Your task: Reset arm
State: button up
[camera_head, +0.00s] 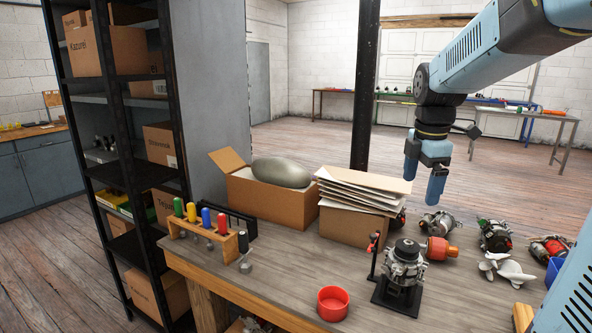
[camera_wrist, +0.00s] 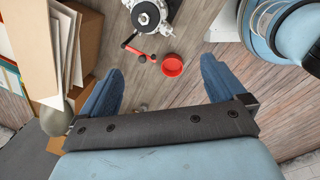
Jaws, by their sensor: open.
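My arm reaches in from the upper right in the head view. My gripper (camera_head: 424,182) hangs with its fingers pointing down above the back of the workbench (camera_head: 290,272), right of the cardboard box with envelopes. In the wrist view my gripper (camera_wrist: 160,85) has its two blue fingers wide apart, with nothing between them but the scene below. It is open and empty. An alternator on a black stand (camera_head: 402,273) is on the bench below and in front of it. The stand also shows in the wrist view (camera_wrist: 147,15).
A red bowl (camera_head: 333,303) stands near the bench front. Open box (camera_head: 270,190) and envelope box (camera_head: 345,224) stand at the back. A rack of coloured tools (camera_head: 205,238) is left. A copper rotor (camera_head: 440,249), alternator (camera_head: 495,235) and fan (camera_head: 505,268) lie right. A black post (camera_head: 365,90) rises behind.

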jog(key=s+a+m+t, duration=0.2)
jog(key=s+m, duration=0.6)
jog(key=m, duration=0.1)
jog(key=s+a+m+t, duration=0.2)
jog(key=s+m, duration=0.7)
jog(key=m, duration=0.1)
jog(key=shift+s+a+f, duration=0.2)
jog(key=shift+a+f, duration=0.15)
jog(key=shift+f, duration=0.05)
